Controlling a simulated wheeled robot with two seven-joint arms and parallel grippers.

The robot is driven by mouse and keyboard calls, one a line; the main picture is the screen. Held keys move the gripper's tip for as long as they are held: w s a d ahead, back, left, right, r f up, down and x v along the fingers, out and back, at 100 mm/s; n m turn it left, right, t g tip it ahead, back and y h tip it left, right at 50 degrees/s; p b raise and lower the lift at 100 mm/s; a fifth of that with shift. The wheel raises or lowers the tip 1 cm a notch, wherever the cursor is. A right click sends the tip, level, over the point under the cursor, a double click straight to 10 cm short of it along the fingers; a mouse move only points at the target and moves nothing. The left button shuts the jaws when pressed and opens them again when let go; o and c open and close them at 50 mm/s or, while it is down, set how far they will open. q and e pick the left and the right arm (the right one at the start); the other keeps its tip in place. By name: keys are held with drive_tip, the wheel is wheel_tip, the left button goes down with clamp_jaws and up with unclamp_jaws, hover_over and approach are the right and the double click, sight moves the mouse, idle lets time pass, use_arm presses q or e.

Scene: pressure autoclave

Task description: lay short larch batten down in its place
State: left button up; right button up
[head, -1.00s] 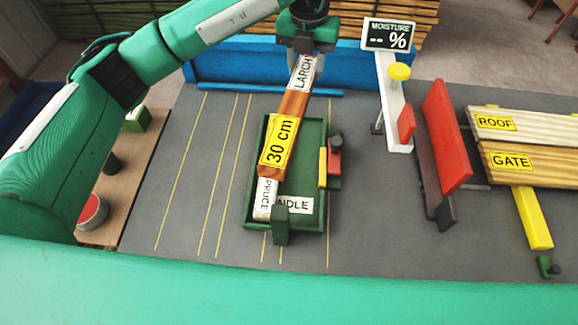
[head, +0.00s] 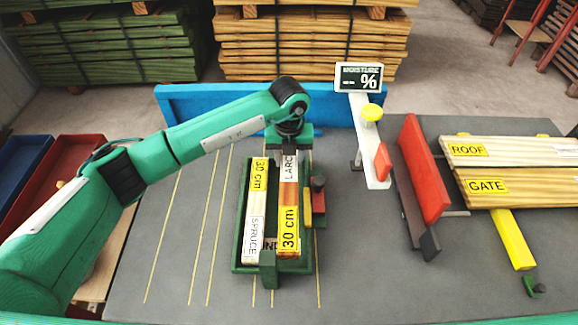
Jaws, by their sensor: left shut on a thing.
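The short larch batten (head: 289,200) is reddish-brown with a white LARCH label and a yellow 30 cm label. My left gripper (head: 291,155) is shut on its far end. The batten lies lengthwise over the right half of the green tray (head: 242,225), beside a pale spruce batten (head: 256,205) in the tray's left half. The larch's near end is close to the tray's near edge, where a label is partly covered. I cannot tell whether the larch touches the tray floor. My right gripper is not in view.
A red and yellow clamp (head: 318,200) sits at the tray's right side. A moisture meter (head: 370,140) on a white stand, a red board (head: 424,168) and ROOF and GATE planks (head: 510,170) stand to the right. A blue wall (head: 220,105) runs behind.

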use_arm(q)
wheel_tip(320, 180, down, 4)
drive_tip(key=shift+r+p, duration=0.1)
drive_tip(key=shift+p, duration=0.2)
drive_tip(key=shift+f, duration=0.3)
drive_tip(key=o, duration=0.8)
drive_tip(key=shift+f, duration=0.15)
drive_tip(key=shift+o, duration=0.7)
drive_tip(key=shift+r, duration=0.25)
wheel_tip(320, 180, up, 4)
drive_tip(key=shift+r+b, duration=0.1)
drive_tip(key=shift+b, duration=0.45)
wheel_tip(320, 180, up, 6)
drive_tip(key=shift+r+b, duration=0.15)
drive_tip(key=shift+b, duration=0.4)
drive_tip(key=shift+r, duration=0.7)
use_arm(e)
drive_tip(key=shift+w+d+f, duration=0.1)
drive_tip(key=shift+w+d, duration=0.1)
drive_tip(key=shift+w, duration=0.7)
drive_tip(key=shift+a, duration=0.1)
